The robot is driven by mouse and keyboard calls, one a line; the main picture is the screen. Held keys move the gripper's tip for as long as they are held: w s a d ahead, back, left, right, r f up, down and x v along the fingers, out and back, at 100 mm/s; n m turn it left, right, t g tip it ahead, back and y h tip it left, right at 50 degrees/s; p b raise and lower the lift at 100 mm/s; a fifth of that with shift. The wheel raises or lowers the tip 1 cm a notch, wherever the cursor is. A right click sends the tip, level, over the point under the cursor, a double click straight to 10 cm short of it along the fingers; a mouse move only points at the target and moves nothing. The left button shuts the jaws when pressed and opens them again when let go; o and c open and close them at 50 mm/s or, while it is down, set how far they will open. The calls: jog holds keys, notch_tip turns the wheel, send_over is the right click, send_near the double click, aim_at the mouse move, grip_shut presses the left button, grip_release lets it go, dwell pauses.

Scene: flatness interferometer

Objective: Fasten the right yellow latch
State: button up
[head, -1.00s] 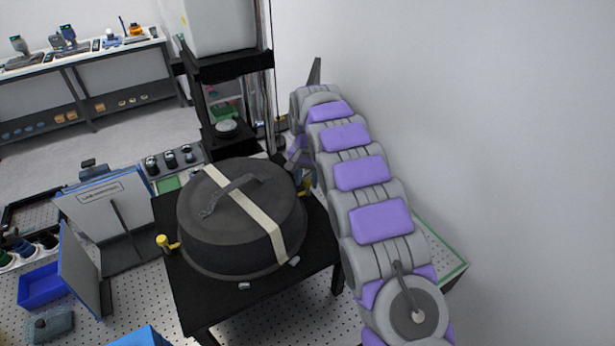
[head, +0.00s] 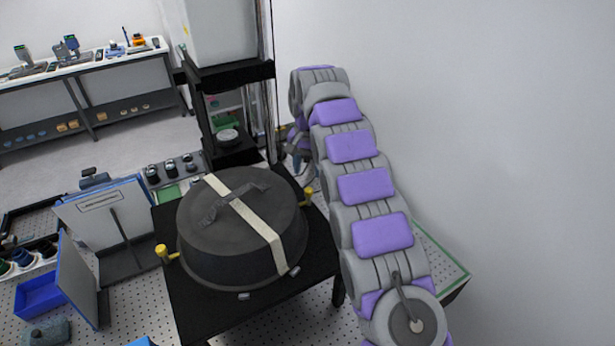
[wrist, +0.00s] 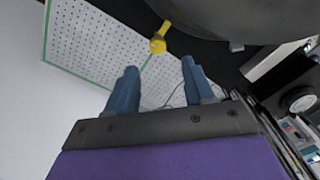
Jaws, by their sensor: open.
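The right yellow latch (head: 308,194) is on the right side of a round dark lidded pot (head: 232,245). In the wrist view the latch (wrist: 158,44) is a yellow knob on a short stem beside the dark rim, beyond my fingertips and roughly between them. My gripper (wrist: 160,78) is open, with two blue fingers apart and nothing between them. In the head view my arm mostly hides the gripper, behind and to the right of the pot. A matching left yellow latch (head: 165,253) sticks out on the other side. I cannot tell whether the right latch is fastened.
The pot, crossed by a cream strap (head: 262,232), stands on a black table (head: 190,305). A tall dark-framed machine (head: 225,75) stands behind it. A white wall (head: 450,110) lies to the right of my arm. Blue-framed boards (head: 105,215) stand at left.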

notch_tip(320, 180, up, 10)
jog(key=p, duration=0.7)
jog(key=shift+f, duration=0.2)
jog(key=shift+a, duration=0.1)
jog(key=s+d+f+n+g+b, duration=0.1)
jog(key=s+d+f+b, duration=0.2)
jog(key=s+d+b, duration=0.55)
jog(key=s+d+f+b, duration=0.2)
jog(key=s+d+b, duration=0.3)
jog(key=s, duration=0.6)
jog(key=s+d+f+b, duration=0.2)
jog(key=s+f+b, duration=0.1)
jog(key=s+f, duration=0.4)
jog(key=s+d+f+n+b, duration=0.1)
jog(key=s+f+b, duration=0.3)
jog(key=s, duration=0.9)
jog(key=s+d+f+b, duration=0.3)
jog(key=s+f+b, duration=0.1)
jog(key=s+f, duration=0.5)
jog(key=shift+s+f+g, duration=0.3)
jog(key=shift+s+g, duration=0.1)
jog(key=shift+s, duration=0.35)
